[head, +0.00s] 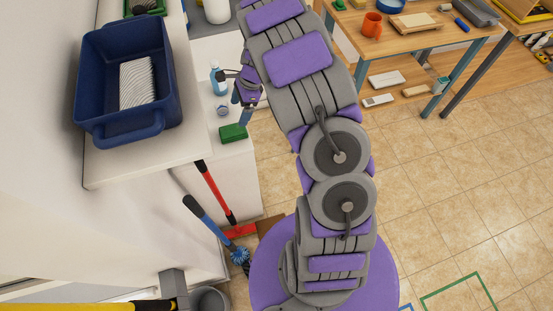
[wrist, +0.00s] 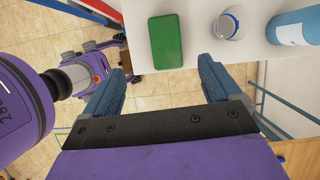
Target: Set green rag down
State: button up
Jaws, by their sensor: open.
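The green rag (head: 233,132) is a flat, block-like folded shape on the lower white counter, near its right edge. It also shows in the wrist view (wrist: 166,42), at top centre, lying on the white surface just beyond the fingertips. My gripper (head: 243,104) is above and behind the rag in the head view, partly hidden by my arm. In the wrist view my gripper (wrist: 162,72) has its two blue fingers spread wide with nothing between them. The rag appears apart from both fingers.
A blue bottle (head: 217,78) and a small round container (head: 222,110) stand near the rag. A blue bin (head: 127,85) sits on the higher shelf at left. Red (head: 214,190) and blue (head: 205,215) handles lean below. Tiled floor is open at right.

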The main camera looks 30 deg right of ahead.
jog(key=s+a+r+n+g+h, duration=0.1)
jog(key=s+a+r+n, duration=0.1)
jog(key=s+r+n, duration=0.5)
jog(key=s+a+r+n+g+h, duration=0.1)
jog(key=s+a+r+n, duration=0.15)
jog(key=s+r, duration=0.75)
jog(key=s+r+n+h, duration=0.2)
jog(key=s+n, duration=0.8)
jog(key=s, duration=1.1)
jog(key=shift+s+a+r+g, duration=0.3)
jog(key=shift+a+r, duration=0.05)
jog(key=shift+r, duration=0.1)
